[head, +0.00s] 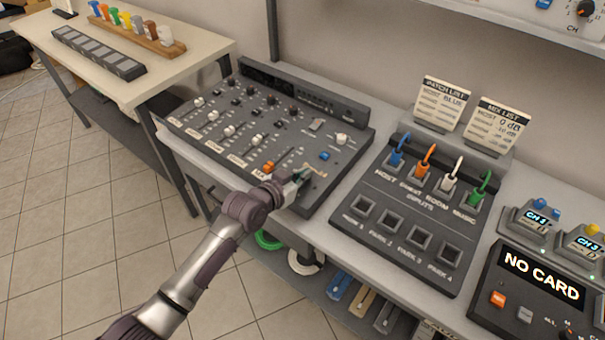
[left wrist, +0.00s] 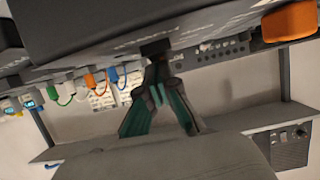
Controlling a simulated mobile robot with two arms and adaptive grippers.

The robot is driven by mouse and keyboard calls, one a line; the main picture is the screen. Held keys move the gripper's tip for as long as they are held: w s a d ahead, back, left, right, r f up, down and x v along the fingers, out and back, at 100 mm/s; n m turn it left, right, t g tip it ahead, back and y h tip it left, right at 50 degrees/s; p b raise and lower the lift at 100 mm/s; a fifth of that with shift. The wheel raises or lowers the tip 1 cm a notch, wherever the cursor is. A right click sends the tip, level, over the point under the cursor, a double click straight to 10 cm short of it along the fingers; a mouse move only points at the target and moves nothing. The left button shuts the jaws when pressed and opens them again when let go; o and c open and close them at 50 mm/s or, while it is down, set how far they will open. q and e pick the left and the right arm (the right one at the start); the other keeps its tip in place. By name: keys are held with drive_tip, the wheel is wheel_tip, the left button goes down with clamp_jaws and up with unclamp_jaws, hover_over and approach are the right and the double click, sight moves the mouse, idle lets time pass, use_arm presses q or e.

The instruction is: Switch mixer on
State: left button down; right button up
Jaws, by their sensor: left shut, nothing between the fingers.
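My left gripper (head: 301,175) is shut and empty over the mixer's front right corner, right of the orange fader. In the left wrist view its green-sided fingers (left wrist: 157,62) meet at the tips, at a small dark block (left wrist: 155,47) on the panel. I cannot tell whether they touch it. The gripper hides part of this corner. My right gripper is not in view.
Right of the mixer stands a patch panel (head: 412,232) with several coloured plugs and two cards behind it. A box reading NO CARD (head: 541,279) is at the far right. A side table (head: 95,88) is at the left. Cable rolls and bins sit on the lower shelf.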

use_arm(q)
drive_tip(key=shift+w+r+p, duration=0.1)
drive_tip(key=shift+r+p, duration=0.05)
drive_tip(key=shift+p, duration=0.55)
drive_tip(key=shift+d+f+g+y, duration=0.1)
drive_tip(key=shift+f+g+y, duration=0.2)
drive_tip(key=shift+f, duration=0.05)
drive_tip(key=shift+s+a+f+p, duration=0.15)
drive_tip(key=shift+s+a+p, duration=0.2)
drive_tip(key=shift+s+a, duration=0.15)
drive_tip(key=shift+s+f, duration=0.1)
drive_tip(key=shift+s, duration=0.1)
